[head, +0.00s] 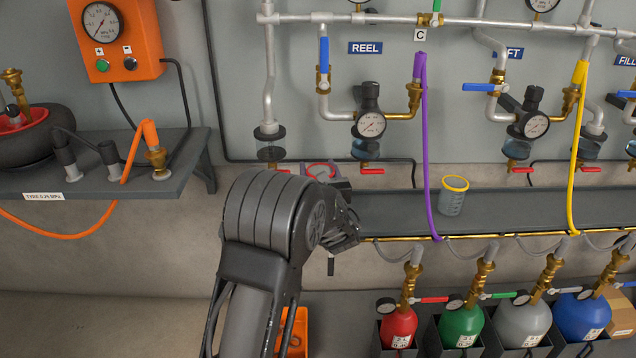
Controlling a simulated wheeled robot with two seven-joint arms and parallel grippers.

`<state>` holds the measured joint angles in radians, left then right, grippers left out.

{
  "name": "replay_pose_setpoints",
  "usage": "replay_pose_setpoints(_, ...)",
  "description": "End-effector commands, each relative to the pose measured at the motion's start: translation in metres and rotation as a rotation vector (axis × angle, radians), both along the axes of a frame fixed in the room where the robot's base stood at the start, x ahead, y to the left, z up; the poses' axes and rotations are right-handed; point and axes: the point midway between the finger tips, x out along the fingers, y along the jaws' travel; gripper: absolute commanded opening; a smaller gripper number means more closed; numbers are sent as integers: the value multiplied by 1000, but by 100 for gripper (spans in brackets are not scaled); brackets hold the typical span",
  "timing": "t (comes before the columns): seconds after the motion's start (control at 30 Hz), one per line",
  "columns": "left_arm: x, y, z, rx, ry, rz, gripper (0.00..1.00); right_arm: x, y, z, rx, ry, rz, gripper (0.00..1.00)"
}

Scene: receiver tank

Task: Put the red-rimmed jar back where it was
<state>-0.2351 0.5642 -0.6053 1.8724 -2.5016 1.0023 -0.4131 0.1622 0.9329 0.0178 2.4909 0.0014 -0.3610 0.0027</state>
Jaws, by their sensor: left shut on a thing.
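The red-rimmed jar (321,171) shows only as a red ring just beyond my left wrist, in front of the wall near the left end of the grey shelf (390,205). My left gripper (335,177) is shut on it. The jar's body is hidden behind my arm, so I cannot tell whether its base touches the shelf. A clear jar with a yellow rim (453,196) stands on the shelf to the right, slightly tilted in the picture. My right gripper is out of view.
Pipes with regulators (369,122) and red-handled drains hang above the shelf. A purple hose (426,150) and a yellow hose (577,150) hang down across it. Gas bottles (462,325) stand below. A tyre shelf (110,170) is at left. Shelf between purple hose and my gripper is clear.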

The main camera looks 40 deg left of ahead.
Motion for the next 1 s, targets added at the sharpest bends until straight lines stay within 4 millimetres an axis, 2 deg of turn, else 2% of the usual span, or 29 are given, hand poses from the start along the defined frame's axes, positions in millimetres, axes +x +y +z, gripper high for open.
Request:
replay_pose_setpoints(0.2,0,0,-29,2,2,0,5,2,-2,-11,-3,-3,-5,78)
replay_pose_setpoints(0.3,0,0,-37,1,1,0,5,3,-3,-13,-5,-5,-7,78)
replay_pose_setpoints(0.7,0,0,-41,1,-1,0,5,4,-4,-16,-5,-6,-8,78)
replay_pose_setpoints(0.73,0,0,-41,0,0,0,58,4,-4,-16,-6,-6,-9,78)
replay_pose_setpoints(1.0,0,0,-40,0,0,0,79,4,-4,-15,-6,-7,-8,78)
